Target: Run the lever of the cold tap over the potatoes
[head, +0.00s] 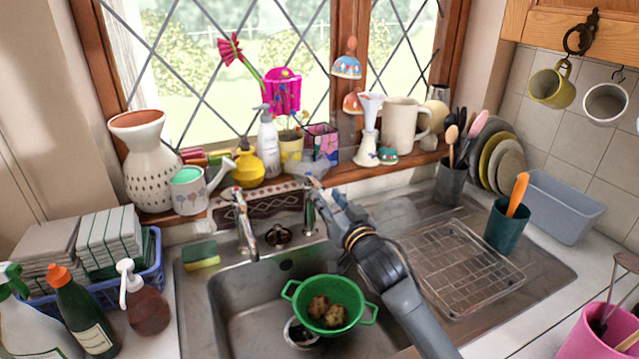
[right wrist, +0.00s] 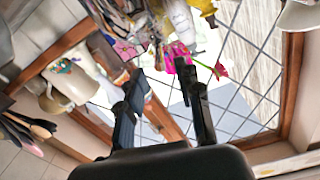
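A green colander (head: 288,291) with brown potatoes (head: 327,311) in it stands in the sink (head: 232,308). A left metal tap (head: 244,222) and a right metal tap (head: 308,216) rise behind the sink; I cannot tell which is cold. My right gripper (head: 328,194) is beside the top of the right tap, partly covering that area; whether it touches the lever is unclear. In the right wrist view its two fingers (right wrist: 164,84) are apart with nothing visible held between them. No tap shows clearly there. My left gripper is not in view.
The sill behind the taps is crowded: a yellow vase (head: 248,168), a soap bottle (head: 267,142), a white jug (head: 402,124). A wire rack (head: 460,268) lies on the drainer. A sponge (head: 201,254) sits left of the taps.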

